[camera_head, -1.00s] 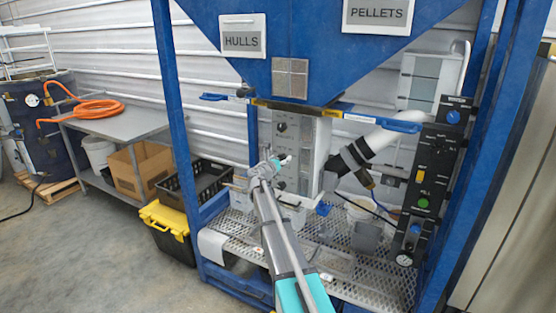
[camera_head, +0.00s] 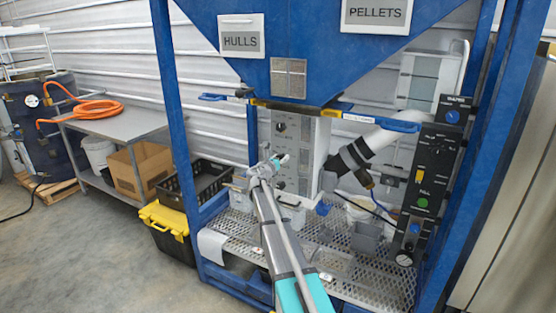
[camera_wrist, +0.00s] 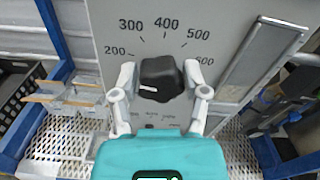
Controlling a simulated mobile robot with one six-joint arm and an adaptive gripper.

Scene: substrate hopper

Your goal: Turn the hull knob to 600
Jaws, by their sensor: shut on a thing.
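The hull knob (camera_wrist: 158,72) is a black knob on a grey panel, at the middle of the wrist view. A dial printed 200 to 600 arcs above it. A short white mark on the knob points left, below the 200. My gripper (camera_wrist: 163,88) has its two grey-white fingers closed on the knob's left and right sides. In the head view my gripper (camera_head: 270,168) is at the front of the grey panel (camera_head: 306,135), below the HULLS sign (camera_head: 241,38). The gripped knob is hidden there.
A black knob (camera_head: 282,127) sits higher on the panel. Blue frame posts (camera_head: 178,110) flank the hopper. A perforated metal shelf (camera_head: 340,268) lies below. A black control box (camera_head: 433,165) stands at right; a black crate (camera_head: 198,182) is at left.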

